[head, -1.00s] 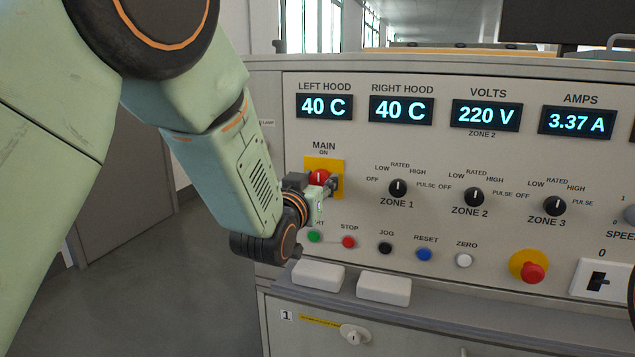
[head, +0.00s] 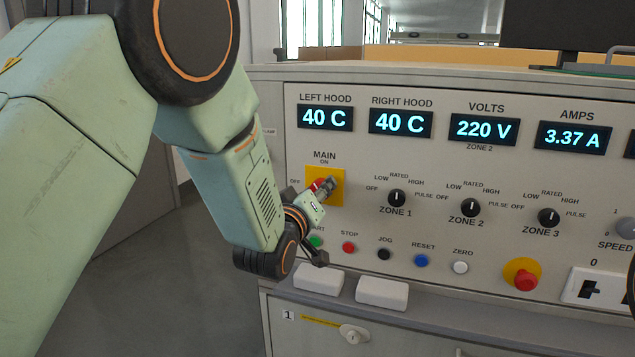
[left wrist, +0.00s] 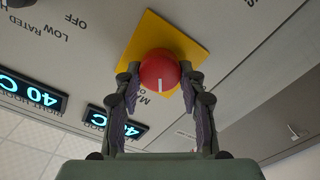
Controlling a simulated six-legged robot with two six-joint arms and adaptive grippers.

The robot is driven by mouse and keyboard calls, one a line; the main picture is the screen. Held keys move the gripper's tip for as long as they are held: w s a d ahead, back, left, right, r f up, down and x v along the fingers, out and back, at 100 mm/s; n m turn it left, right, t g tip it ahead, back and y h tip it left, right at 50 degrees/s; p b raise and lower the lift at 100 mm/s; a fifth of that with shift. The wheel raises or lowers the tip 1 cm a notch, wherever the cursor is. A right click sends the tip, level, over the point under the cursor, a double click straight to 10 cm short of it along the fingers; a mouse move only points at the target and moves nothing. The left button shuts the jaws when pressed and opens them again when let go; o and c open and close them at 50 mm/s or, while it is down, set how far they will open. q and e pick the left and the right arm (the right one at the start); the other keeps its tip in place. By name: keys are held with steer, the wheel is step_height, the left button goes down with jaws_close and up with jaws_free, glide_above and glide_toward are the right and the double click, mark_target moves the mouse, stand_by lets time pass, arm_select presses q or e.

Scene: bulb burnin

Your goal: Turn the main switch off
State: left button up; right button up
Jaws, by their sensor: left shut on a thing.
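The main switch is a red round knob (head: 318,185) on a yellow plate (head: 339,174), under the MAIN label, with ON above it and OFF to its left. My left gripper (head: 325,187) is at the knob and partly hides it in the head view. In the left wrist view the two fingers (left wrist: 160,95) are closed on opposite sides of the red knob (left wrist: 158,68). Its white mark points between ON and the OFF side, nearer ON. My right gripper is not in view.
The lit displays read 40 C (head: 325,118), 40 C, 220 V and 3.37 A. Zone knobs (head: 397,198) lie to the right. A row of small buttons (head: 349,247) is below, with a red emergency button (head: 524,281) further right. White blocks (head: 318,279) lie on the ledge.

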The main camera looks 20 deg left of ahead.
arm_select(q)
steer(key=n+p, duration=0.5)
steer(key=n, duration=0.6)
steer(key=shift+a+f+p, duration=0.1)
steer(key=shift+f+p, duration=0.05)
steer(key=shift+p, duration=0.25)
stand_by(0.3)
steer(key=o, duration=1.1)
steer(key=shift+o, duration=0.2)
steer(key=s, duration=1.2)
steer(key=shift+a, duration=0.2)
